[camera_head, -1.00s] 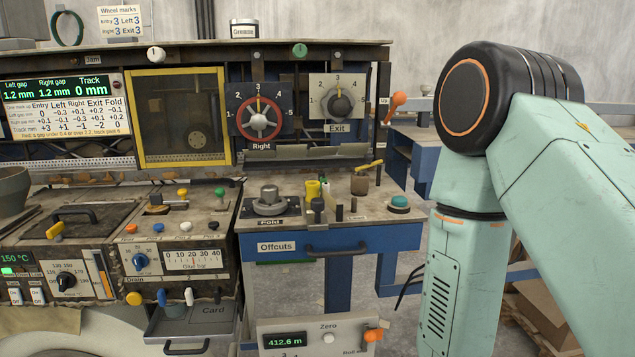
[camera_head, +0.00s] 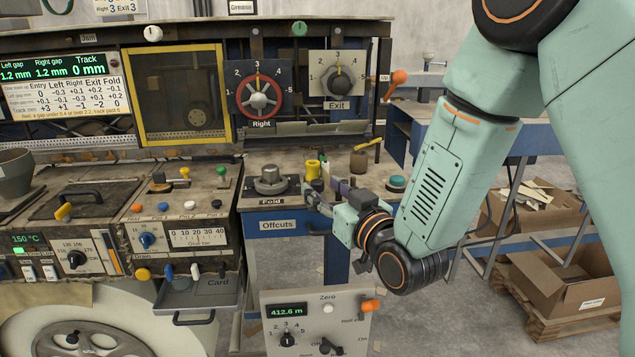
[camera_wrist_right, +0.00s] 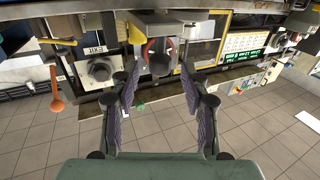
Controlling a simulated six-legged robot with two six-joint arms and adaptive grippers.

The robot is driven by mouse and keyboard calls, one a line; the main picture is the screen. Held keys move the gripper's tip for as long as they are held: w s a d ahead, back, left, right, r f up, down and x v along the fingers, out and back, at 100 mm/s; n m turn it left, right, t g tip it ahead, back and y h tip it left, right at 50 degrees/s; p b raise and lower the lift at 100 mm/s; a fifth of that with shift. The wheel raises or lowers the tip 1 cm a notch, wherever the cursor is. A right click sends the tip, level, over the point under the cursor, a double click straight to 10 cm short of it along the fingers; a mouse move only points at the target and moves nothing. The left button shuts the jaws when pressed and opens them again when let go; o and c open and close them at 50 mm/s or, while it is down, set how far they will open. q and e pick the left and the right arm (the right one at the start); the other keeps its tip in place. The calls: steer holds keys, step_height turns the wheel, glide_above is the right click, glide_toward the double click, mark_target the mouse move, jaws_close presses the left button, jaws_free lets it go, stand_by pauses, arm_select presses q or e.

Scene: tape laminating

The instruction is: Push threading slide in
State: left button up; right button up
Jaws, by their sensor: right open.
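My right gripper (camera_head: 322,197) reaches in from the right, in front of the bench below the Exit dial. In the right wrist view it (camera_wrist_right: 159,88) is open and empty, its two dark pads wide apart. I cannot tell for sure which part is the threading slide; no label that I can read names it. An orange-handled lever (camera_head: 397,78) sticks out at the machine's right end, and it also shows in the right wrist view (camera_wrist_right: 57,104). The gripper is apart from it. My left gripper is not in view.
The Exit dial (camera_head: 338,80) and red Right dial (camera_head: 259,97) sit above the bench.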

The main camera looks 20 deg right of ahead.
mark_target(321, 187)
steer(key=shift+w+a, duration=0.2)
steer(key=shift+w, duration=1.4)
jaws_close()
